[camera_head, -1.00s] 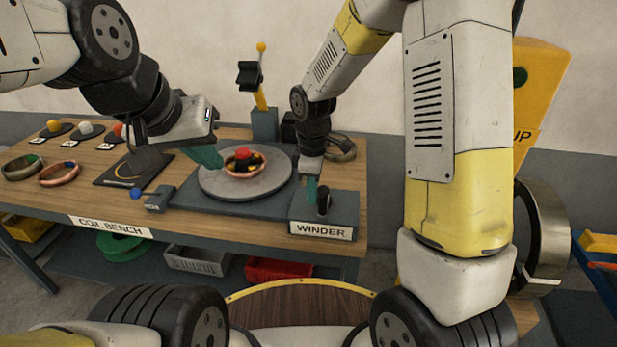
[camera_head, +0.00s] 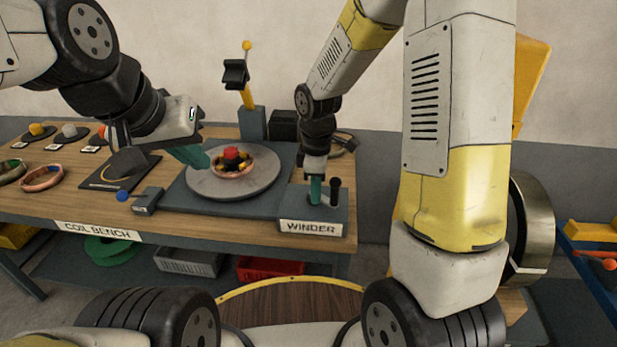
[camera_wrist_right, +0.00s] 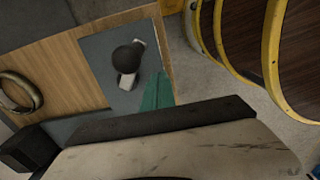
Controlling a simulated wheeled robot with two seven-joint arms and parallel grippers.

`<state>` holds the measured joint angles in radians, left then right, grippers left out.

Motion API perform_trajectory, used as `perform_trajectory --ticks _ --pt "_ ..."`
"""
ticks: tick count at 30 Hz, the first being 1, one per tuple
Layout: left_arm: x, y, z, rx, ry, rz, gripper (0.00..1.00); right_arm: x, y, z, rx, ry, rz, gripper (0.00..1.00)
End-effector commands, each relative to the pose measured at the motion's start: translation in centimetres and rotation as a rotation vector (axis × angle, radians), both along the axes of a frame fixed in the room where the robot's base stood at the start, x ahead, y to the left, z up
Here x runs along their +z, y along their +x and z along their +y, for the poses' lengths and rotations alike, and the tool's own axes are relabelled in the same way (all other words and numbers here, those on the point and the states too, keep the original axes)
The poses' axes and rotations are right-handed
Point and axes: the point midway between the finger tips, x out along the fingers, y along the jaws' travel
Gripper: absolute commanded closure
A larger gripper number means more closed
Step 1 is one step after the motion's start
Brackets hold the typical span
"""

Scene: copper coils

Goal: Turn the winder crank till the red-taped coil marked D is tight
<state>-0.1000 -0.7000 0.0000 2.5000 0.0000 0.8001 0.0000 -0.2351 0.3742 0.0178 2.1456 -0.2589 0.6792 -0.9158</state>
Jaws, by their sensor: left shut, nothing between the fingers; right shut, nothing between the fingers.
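A copper-coloured coil (camera_head: 232,172) with a red centre piece lies on the grey round turntable (camera_head: 212,188); I cannot read any letter on it. My left gripper (camera_head: 192,156), with green fingers, is shut and empty at the turntable's left edge, close to the coil. The winder crank's black upright handle (camera_head: 335,191) stands on the box labelled WINDER (camera_head: 293,212). My right gripper (camera_head: 316,190) is shut and empty, pointing down just left of the handle. In the right wrist view its green fingers (camera_wrist_right: 157,92) are beside the black knob (camera_wrist_right: 127,58); contact is unclear.
Two coils, one reddish (camera_head: 42,178), lie at the bench's left, before several coloured knobs. A post with a yellow ball (camera_head: 247,45) rises behind. Grey and red bins (camera_head: 270,268) sit below.

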Motion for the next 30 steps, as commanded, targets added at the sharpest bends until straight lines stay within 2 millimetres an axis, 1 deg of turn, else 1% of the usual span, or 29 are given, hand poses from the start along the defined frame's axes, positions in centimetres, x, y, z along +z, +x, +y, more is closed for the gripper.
perform_trajectory --ticks 3,6,20,30 --pt "0.0 0.0 0.0 0.0 0.0 0.0 1.0 0.0 0.0 -1.2 -0.004 0.0 0.0 1.0" --pt "0.0 0.0 0.0 0.0 0.0 0.0 1.0 0.0 0.1 -1.9 -0.002 0.0 0.0 1.0" --pt "0.0 0.0 0.0 0.0 0.0 0.0 1.0 0.0 0.2 -2.4 -0.002 -0.001 0.0 1.0" --pt "0.0 0.0 0.0 0.0 0.0 0.0 1.0 0.0 1.4 -4.9 -0.007 -0.003 0.001 1.0"
